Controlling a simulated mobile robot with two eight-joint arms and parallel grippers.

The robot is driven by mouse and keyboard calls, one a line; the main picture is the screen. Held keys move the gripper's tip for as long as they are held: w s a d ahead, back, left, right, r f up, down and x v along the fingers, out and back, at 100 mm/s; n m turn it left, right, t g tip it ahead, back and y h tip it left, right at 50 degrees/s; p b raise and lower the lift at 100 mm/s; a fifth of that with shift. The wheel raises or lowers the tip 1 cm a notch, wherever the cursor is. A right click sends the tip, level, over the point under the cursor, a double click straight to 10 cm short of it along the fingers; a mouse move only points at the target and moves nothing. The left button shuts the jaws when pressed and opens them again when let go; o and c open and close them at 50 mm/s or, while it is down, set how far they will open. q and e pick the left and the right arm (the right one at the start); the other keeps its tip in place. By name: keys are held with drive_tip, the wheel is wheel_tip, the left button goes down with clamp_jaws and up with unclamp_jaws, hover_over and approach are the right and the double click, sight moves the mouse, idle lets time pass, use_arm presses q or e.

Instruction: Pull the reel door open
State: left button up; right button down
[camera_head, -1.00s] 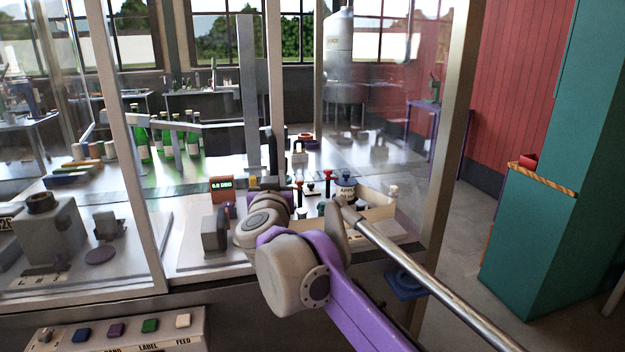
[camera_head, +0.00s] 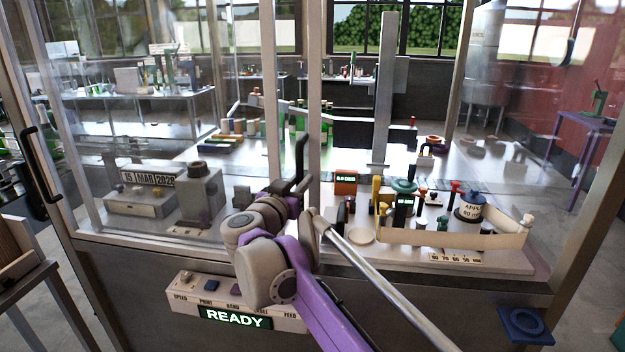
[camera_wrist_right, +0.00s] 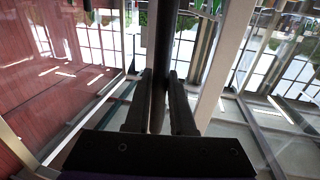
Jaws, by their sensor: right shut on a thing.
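The reel door is a clear glass panel with a metal upright (camera_head: 269,90) and a black vertical handle (camera_head: 301,152). My right gripper (camera_head: 295,186) is shut on the handle's lower part. In the right wrist view the dark handle bar (camera_wrist_right: 164,45) runs upright between the two close fingers (camera_wrist_right: 160,100). The door's upright stands left of a fixed post (camera_head: 315,90), and the bay right of that post shows without a door upright across it. My left gripper is not in view.
Inside the bay are a low pale tray (camera_head: 450,236), an APPLE pot (camera_head: 470,207) and a small display (camera_head: 345,178). A control box (camera_head: 235,318) reading READY is below. Another black handle (camera_head: 35,170) is at far left. A blue pad (camera_head: 525,325) sticks out at lower right.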

drive_tip(key=shift+r, duration=0.1)
drive_tip(key=c, duration=0.8)
unclamp_jaws()
drive_tip(key=shift+w, duration=0.1)
drive_tip(key=shift+o, duration=0.2)
drive_tip(key=b+v, duration=0.1)
drive_tip(key=v, duration=1)
drive_tip(key=shift+w+d, duration=0.1)
